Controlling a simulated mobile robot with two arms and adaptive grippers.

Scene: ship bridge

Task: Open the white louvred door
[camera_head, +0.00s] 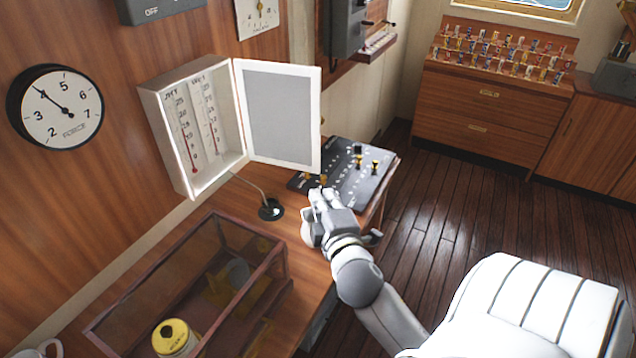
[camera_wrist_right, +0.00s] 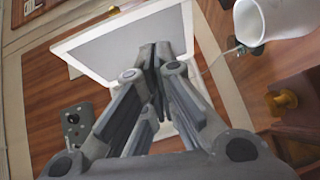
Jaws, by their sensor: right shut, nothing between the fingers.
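The white-framed door (camera_head: 282,115) with a grey panel stands swung out from a white wall box (camera_head: 160,125). The box interior shows, with two scales with red columns in it. No louvres can be made out on the face I see. The door also shows in the right wrist view (camera_wrist_right: 110,47), behind my fingers. My right gripper (camera_head: 323,193) is shut and empty, just below the door's lower free corner in the head view. In the right wrist view its fingertips (camera_wrist_right: 155,52) are together in front of the door panel; contact cannot be told. My left gripper is out of view.
A black control panel (camera_head: 350,172) with yellow knobs lies on the desk behind my right gripper. A small round black base with a thin stem (camera_head: 270,209) stands below the box. A glass case (camera_head: 185,280) and a yellow tin (camera_head: 174,338) are nearer. The floor at right is clear.

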